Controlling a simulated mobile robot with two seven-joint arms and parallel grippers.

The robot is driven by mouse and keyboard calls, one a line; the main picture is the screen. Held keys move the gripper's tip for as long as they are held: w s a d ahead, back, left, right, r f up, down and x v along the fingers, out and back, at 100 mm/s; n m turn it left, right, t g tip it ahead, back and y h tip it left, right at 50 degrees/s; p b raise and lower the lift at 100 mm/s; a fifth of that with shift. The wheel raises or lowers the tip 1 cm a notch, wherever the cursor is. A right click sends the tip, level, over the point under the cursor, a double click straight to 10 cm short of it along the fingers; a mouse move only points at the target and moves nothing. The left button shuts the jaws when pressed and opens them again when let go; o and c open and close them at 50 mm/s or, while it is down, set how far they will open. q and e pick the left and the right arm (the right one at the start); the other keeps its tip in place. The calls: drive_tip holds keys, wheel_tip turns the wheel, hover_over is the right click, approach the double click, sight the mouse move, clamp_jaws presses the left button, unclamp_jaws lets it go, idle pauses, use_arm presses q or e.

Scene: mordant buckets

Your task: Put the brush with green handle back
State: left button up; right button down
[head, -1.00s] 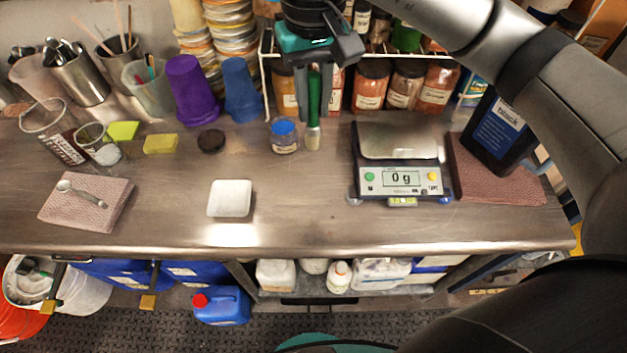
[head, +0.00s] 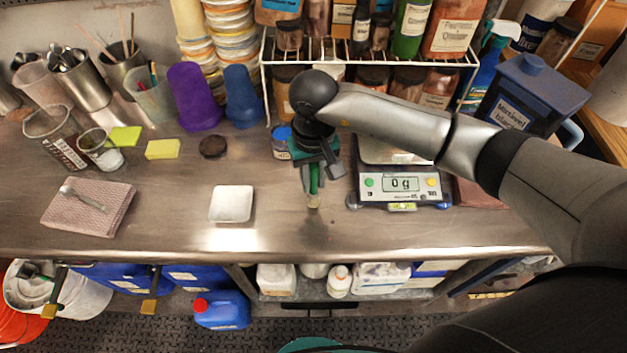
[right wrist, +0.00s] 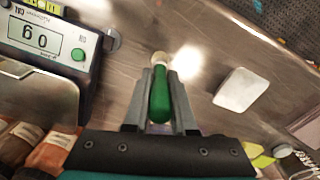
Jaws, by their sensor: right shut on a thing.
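The brush with green handle (head: 314,180) is in my right gripper (head: 312,185), which is shut on it. It points bristles down, above the middle of the counter, left of the scale. In the right wrist view the green handle (right wrist: 160,98) lies between the fingers (right wrist: 160,105), with the pale tip beyond them. I cannot tell if the tip touches the counter. A translucent cup (head: 153,101) with slim tools, a metal cup (head: 120,76) with sticks, and another metal cup (head: 82,88) with utensils stand at the back left. My left gripper is not in view.
A purple cup (head: 193,98) and a blue cup (head: 243,98) stand at the back. A lidded jar (head: 281,143) is close behind the gripper. A scale (head: 402,188) stands to the right, a white dish (head: 231,204) to the left. The front counter strip is clear.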

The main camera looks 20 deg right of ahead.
drive_tip(key=shift+f, duration=0.7)
drive_tip(key=shift+f+b, duration=0.25)
drive_tip(key=shift+b, duration=0.05)
drive_tip(key=c, duration=0.7)
unclamp_jaws()
drive_tip(key=shift+r, duration=0.1)
drive_tip(key=shift+c, duration=0.2)
drive_tip(key=shift+r, duration=0.1)
drive_tip(key=shift+r+p, duration=0.2)
drive_tip(key=shift+p, duration=0.25)
wheel_tip(320, 180, up, 12)
drive_tip(key=shift+f+b, duration=0.1)
drive_tip(key=shift+b, duration=0.45)
